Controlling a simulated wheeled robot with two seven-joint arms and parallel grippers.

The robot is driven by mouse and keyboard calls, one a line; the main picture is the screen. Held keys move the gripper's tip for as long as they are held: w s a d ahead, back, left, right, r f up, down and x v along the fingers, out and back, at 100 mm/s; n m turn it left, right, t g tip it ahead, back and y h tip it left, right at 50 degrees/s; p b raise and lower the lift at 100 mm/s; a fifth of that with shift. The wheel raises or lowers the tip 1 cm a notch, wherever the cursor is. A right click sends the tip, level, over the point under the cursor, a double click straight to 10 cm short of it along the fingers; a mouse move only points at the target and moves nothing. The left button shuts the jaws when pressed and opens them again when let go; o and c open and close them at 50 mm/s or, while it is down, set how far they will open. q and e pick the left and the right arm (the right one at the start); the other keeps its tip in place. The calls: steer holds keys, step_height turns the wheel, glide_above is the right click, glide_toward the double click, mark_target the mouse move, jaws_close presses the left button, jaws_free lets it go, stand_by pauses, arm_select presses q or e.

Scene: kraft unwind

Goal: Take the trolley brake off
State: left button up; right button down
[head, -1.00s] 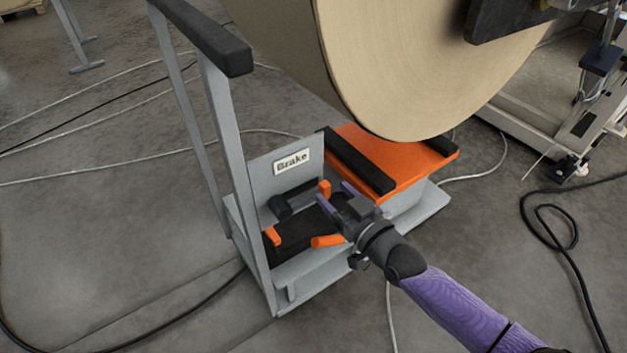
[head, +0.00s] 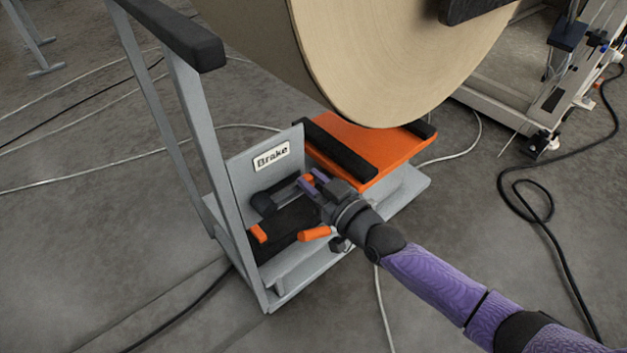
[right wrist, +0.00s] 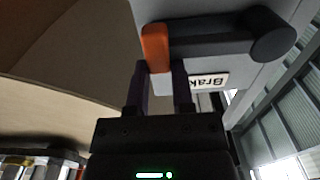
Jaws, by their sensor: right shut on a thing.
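The trolley (head: 190,105) is a grey frame with a black push bar. Its upright plate carries a "Brake" label (head: 272,156). Below the label, the brake lever (head: 283,194) is a dark bar running from a round black pivot to an orange end; the lever also shows in the right wrist view (right wrist: 210,42). My right gripper (head: 311,181) is shut on the lever's orange end (right wrist: 155,48), its purple fingers partly hiding it in the head view. My left gripper is not in view.
A large kraft roll (head: 405,60) hangs over the orange, black-railed cradle (head: 370,150). Two more orange-tipped parts (head: 314,234) lie low on the trolley by my wrist. Cables (head: 545,205) cross the concrete floor. A pale machine frame (head: 500,112) stands right.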

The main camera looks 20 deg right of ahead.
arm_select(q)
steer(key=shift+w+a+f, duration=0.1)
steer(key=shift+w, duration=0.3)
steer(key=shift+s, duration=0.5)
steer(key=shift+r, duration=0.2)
